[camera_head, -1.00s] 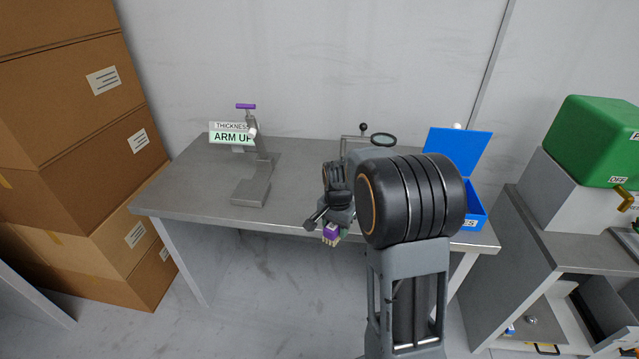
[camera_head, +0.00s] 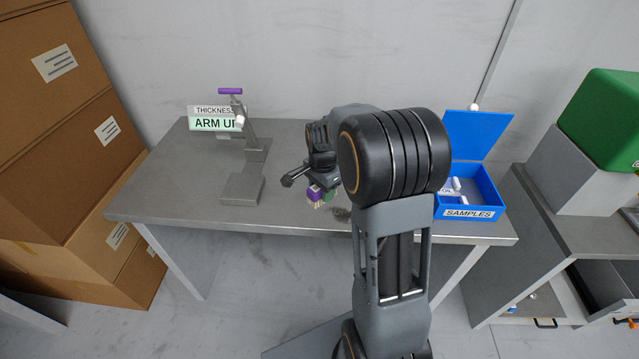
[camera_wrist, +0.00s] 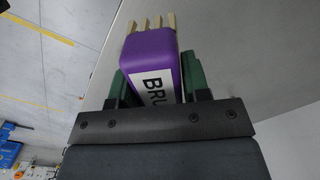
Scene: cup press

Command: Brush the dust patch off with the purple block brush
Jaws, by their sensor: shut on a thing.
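The purple block brush (camera_head: 314,192) is in my gripper (camera_head: 318,186), above the front part of the grey table, bristles pointing down. In the wrist view the brush (camera_wrist: 150,62) has a white label starting "BRU" and several tan bristle tufts at its far end. My gripper (camera_wrist: 152,82) is shut on it, with a green finger on each side. A dark smudge (camera_head: 342,214), likely the dust patch, lies on the table just right of the brush, partly hidden by my arm. I cannot tell whether the bristles touch the table.
A thickness gauge (camera_head: 243,185) with an "ARM UP" sign (camera_head: 214,124) stands on the table's left. An open blue SAMPLES box (camera_head: 468,213) stands at the right. Stacked cartons (camera_head: 60,130) are at far left. Bare table (camera_head: 150,190) shows left of the gauge.

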